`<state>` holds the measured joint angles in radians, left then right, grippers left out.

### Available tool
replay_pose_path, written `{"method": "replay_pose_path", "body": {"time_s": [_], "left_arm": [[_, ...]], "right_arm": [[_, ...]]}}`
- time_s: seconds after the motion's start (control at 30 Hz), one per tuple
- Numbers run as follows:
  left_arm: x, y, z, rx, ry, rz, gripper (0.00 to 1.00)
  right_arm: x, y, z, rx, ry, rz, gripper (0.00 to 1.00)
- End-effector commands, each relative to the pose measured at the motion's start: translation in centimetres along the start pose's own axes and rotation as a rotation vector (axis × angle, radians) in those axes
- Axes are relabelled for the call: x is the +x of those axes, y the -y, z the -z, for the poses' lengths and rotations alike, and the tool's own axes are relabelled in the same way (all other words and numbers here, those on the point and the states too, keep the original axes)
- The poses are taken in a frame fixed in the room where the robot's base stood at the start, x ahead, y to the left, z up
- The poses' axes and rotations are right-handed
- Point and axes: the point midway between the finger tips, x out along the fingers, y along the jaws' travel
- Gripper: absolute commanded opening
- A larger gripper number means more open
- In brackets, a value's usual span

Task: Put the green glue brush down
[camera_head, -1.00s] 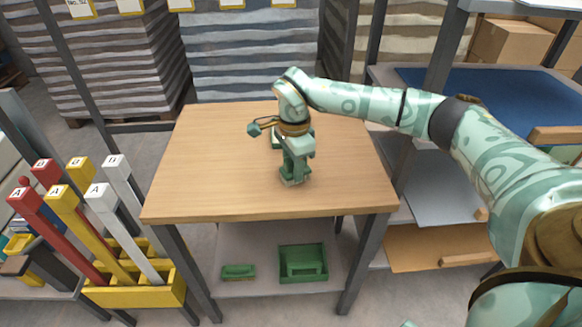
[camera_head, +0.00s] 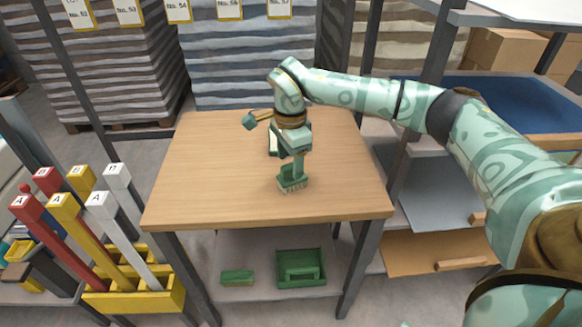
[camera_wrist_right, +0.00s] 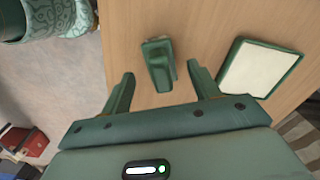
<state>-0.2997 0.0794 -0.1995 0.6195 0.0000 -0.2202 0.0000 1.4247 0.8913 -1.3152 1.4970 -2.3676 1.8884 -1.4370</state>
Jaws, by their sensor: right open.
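The green glue brush (camera_head: 292,184) stands bristles down on the wooden table top, near the middle and toward the front. My right gripper (camera_head: 296,157) is just above it, pointing down. In the right wrist view the brush (camera_wrist_right: 157,65) lies between the two spread fingers of my right gripper (camera_wrist_right: 161,72), with gaps on both sides. The gripper is open. My left gripper is not in view.
A green-framed pale pad (camera_wrist_right: 259,69) lies on the table (camera_head: 215,190), partly hidden behind my gripper in the head view. Below, the shelf holds a green block (camera_head: 237,277) and a green tray (camera_head: 302,282). Coloured handles stand in a yellow rack (camera_head: 135,300) at left.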

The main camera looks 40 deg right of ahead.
Motion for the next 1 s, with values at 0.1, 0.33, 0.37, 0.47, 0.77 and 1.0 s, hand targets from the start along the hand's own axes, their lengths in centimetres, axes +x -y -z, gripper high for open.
{"method": "replay_pose_path", "body": {"time_s": [0.1, 0.33, 0.37, 0.47, 0.77, 1.0], "left_arm": [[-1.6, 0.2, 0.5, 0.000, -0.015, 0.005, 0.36], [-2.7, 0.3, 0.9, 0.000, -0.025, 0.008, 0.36], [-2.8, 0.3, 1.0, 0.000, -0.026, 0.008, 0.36], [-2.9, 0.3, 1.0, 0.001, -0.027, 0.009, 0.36], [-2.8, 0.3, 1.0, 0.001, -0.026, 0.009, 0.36], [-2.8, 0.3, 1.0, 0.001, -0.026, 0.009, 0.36]], "right_arm": [[-3.8, 0.0, 0.0, 0.000, 0.000, 0.008, 0.61], [-7.4, 0.0, 0.0, 0.001, 0.000, 0.004, 0.61], [-7.6, 0.0, 0.0, 0.001, 0.000, 0.003, 0.61], [-8.0, 0.0, 0.0, 0.000, 0.000, 0.000, 0.61], [-7.9, 0.0, 0.0, 0.000, 0.000, 0.000, 0.61], [-7.9, 0.0, 0.0, 0.000, 0.000, 0.000, 0.61]]}}
